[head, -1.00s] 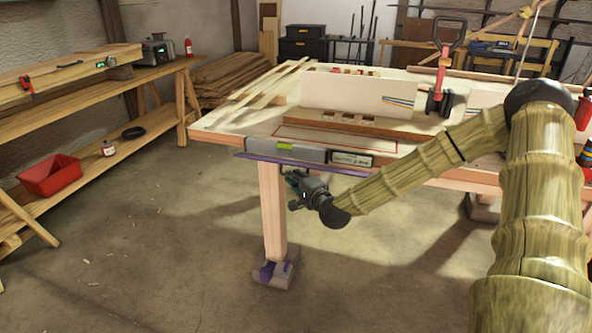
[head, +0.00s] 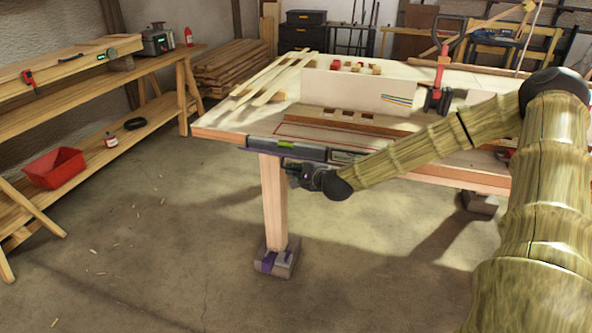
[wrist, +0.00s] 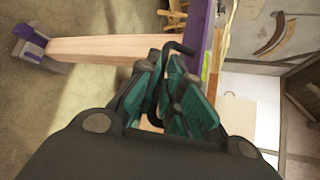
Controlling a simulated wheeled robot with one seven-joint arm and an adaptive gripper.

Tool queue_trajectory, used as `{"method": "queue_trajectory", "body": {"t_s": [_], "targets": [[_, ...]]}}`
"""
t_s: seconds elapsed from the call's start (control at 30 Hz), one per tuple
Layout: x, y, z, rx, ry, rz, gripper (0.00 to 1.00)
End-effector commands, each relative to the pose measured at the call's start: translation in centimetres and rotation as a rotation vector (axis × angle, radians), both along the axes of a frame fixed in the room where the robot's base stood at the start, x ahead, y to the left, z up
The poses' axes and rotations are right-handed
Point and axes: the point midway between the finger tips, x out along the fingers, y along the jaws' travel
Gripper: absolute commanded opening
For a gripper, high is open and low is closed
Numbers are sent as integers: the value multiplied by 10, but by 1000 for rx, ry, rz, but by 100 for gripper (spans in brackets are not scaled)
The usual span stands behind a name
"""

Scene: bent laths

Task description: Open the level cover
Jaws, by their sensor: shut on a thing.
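The level (head: 313,151) lies along the front edge of the workbench (head: 225,133), its green vial showing. A long purple cover (head: 262,151) runs along the level's front and hides part of its face and its label. The cover also shows in the wrist view (wrist: 198,30). My gripper (head: 292,168) is just below and in front of the level, by the bench leg. In the wrist view my gripper (wrist: 172,88) is shut around a black bent handle (wrist: 181,47) at the cover. The handle's joint to the cover is not clear.
A bench leg (head: 273,205) stands close to my gripper, on a grey and purple foot. A white board (head: 340,91), wood strips and a red clamp (head: 441,75) are on the workbench. Open floor lies in front; a red bin (head: 55,168) is at left.

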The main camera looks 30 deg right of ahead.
Motion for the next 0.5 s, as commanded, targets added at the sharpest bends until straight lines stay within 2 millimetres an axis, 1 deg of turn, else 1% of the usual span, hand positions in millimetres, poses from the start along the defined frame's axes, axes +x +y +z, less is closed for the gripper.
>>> {"method": "queue_trajectory", "body": {"t_s": [0.17,0.2,0.23,0.5], "targets": [[1,-2,0,-1,-2,-4,0],[1,-2,0,-1,-2,-4,12],[1,-2,0,-1,-2,-4,17],[0,-1,0,-2,-2,-1,17]]}}
